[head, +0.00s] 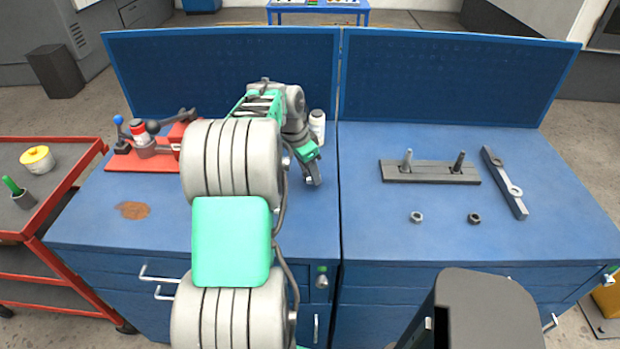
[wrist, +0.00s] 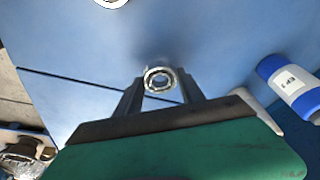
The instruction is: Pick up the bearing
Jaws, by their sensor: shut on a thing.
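The bearing (wrist: 160,80), a small shiny metal ring with a dark centre, sits between my two fingertips in the wrist view. My gripper (wrist: 161,86) is shut on it, with one finger on each side. In the head view my gripper (head: 312,180) is over the left blue workbench, near its right edge, pointing down. The bearing is too small or hidden to make out there. I cannot tell whether it touches the bench top or hangs just above it.
A white bottle (head: 317,126) stands behind my gripper; a blue-and-white container (wrist: 292,86) shows at right in the wrist view. A red valve fixture (head: 145,150) is at left. The right bench (head: 400,255) holds a pegged plate (head: 430,175), nuts and a bar (head: 505,180).

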